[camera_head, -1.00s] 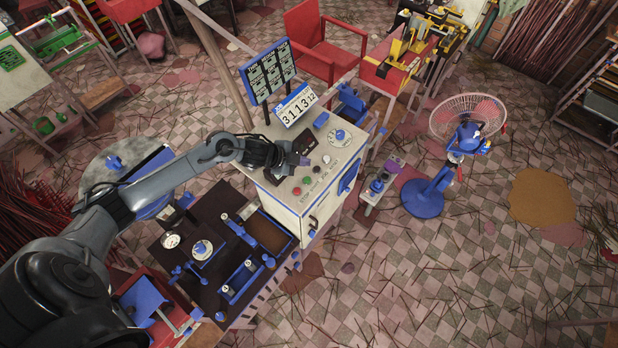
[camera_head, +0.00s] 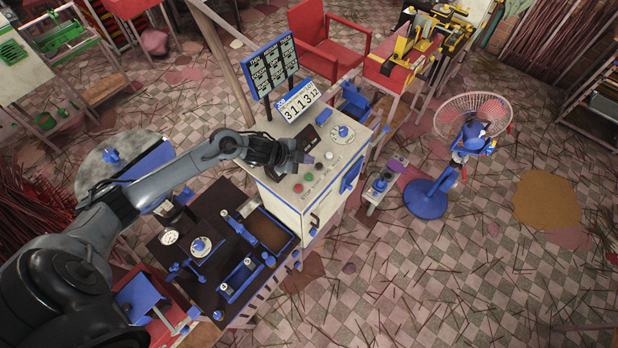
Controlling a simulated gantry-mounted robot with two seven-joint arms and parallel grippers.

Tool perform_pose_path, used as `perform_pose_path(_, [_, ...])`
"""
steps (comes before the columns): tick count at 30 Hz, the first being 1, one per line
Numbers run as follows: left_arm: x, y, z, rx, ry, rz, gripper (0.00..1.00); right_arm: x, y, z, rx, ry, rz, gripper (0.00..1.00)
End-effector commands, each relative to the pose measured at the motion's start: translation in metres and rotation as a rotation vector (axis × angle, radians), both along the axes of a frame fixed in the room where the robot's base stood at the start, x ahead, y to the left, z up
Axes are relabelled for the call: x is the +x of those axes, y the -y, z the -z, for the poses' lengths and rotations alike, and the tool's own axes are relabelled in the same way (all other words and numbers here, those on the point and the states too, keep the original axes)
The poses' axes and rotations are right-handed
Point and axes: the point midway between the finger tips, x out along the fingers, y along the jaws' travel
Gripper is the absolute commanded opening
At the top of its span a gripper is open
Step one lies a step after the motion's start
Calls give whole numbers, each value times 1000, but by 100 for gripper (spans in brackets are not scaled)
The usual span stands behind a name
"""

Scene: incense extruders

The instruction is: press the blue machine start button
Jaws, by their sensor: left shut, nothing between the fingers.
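The blue machine's control box (camera_head: 287,202) has a cream body with blue parts and stands in the middle of the view. My right gripper is not in view.
A blue display board (camera_head: 270,68) and a number sign (camera_head: 298,101) stand behind the box top. A dark work table (camera_head: 205,225) with blue fittings adjoins the box at left. A fan (camera_head: 427,198) stands at right. The tiled floor at lower right is open, with scattered sticks.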

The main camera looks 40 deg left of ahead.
Motion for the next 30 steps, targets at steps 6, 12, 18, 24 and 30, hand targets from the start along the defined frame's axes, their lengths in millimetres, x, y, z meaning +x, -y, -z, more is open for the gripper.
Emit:
perform_pose_path(6, [0,0,34,0,0,0,0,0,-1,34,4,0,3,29])
perform_pose_path(12, [0,0,53,-1,0,-1,0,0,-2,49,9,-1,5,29])
perform_pose_path(18, [0,0,62,0,1,-1,0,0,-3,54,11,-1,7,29])
perform_pose_path(24, [0,0,62,0,0,0,0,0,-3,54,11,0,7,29])
perform_pose_path(30, [0,0,62,0,0,0,0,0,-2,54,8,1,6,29])
